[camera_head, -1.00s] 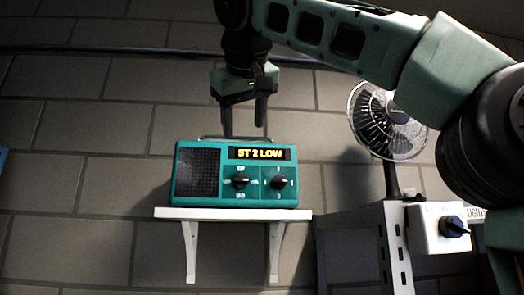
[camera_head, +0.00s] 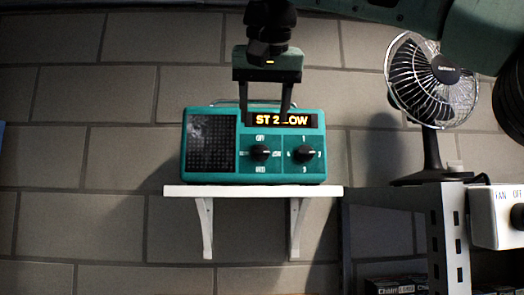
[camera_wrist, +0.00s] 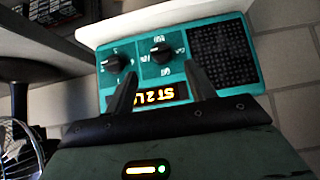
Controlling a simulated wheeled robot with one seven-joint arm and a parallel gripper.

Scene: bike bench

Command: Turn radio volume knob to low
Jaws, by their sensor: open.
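The teal radio (camera_head: 212,178) stands on a white wall shelf (camera_head: 180,191). Its lit display (camera_head: 300,120) reads "ST 2 LOW", partly covered by a finger. The left black knob (camera_head: 260,153) has OFF above and MED below; the right station knob (camera_head: 304,154) has numbers around it. My gripper (camera_head: 268,110) is open and empty, fingers pointing down in front of the radio's upper face, above the left knob. In the wrist view, the radio (camera_wrist: 222,88) appears upside down, and the volume knob (camera_wrist: 161,52) lies beyond and between my open fingertips (camera_wrist: 162,74).
A desk fan (camera_head: 430,80) stands at the right on a grey metal rack (camera_head: 452,230). A white box with a fan switch (camera_head: 490,215) is at the right edge. A brick wall is behind the radio. The space left of the radio is clear.

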